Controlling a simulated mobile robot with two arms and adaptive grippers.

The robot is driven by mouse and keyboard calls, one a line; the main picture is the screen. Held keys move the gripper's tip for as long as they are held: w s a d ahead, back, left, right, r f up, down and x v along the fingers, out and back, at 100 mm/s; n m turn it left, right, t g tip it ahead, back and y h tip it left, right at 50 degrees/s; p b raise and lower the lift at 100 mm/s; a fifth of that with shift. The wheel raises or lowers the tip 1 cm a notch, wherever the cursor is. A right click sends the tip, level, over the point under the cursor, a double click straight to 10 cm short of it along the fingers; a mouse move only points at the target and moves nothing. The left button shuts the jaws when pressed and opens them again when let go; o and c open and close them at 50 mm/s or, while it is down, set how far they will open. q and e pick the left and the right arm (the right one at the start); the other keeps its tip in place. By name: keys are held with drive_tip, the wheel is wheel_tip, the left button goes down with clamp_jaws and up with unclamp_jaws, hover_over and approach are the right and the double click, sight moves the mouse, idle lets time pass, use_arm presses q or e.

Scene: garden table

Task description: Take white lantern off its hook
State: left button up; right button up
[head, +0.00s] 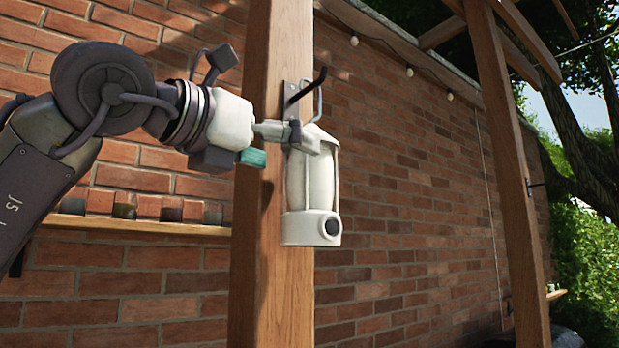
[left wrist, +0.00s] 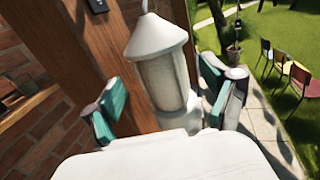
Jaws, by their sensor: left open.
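The white lantern (head: 311,192) hangs upright by its wire handle from a black hook (head: 306,88) on the wooden post (head: 262,260). My left gripper (head: 283,145) is at the upper part of the lantern in the head view, coming in from the left. In the left wrist view, the lantern (left wrist: 162,66) stands between the two open teal-padded fingers of my left gripper (left wrist: 163,103). The fingers are on either side of it, and I cannot tell whether either touches it. The lantern's lower part is hidden by the gripper body in that view. My right gripper is not in view.
A brick wall (head: 400,190) runs behind the post. A wooden shelf (head: 130,224) with several small pots is on the wall at the left. A second post (head: 512,190) stands at the right. Chairs (left wrist: 297,82) stand on the lawn farther off.

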sight(294, 155)
use_arm(q)
drive_tip(key=p+x, duration=0.2)
drive_tip(key=x, duration=0.1)
drive_tip(key=shift+w+r, duration=0.1)
drive_tip(key=x, duration=0.1)
drive_tip(key=p+x, duration=0.1)
drive_tip(key=x, duration=0.1)
drive_tip(key=shift+f+p, duration=0.25)
drive_tip(key=shift+p, duration=0.15)
drive_tip(key=shift+w+d+f, duration=0.1)
drive_tip(key=shift+d, duration=0.05)
drive_tip(key=shift+s, duration=0.25)
drive_tip(key=c, duration=0.8)
drive_tip(key=shift+w, duration=0.1)
drive_tip(key=c, duration=0.5)
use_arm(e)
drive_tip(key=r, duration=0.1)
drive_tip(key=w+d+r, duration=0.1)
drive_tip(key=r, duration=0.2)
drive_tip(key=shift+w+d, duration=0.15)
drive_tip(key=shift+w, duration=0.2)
use_arm(q)
drive_tip(key=shift+c, duration=0.3)
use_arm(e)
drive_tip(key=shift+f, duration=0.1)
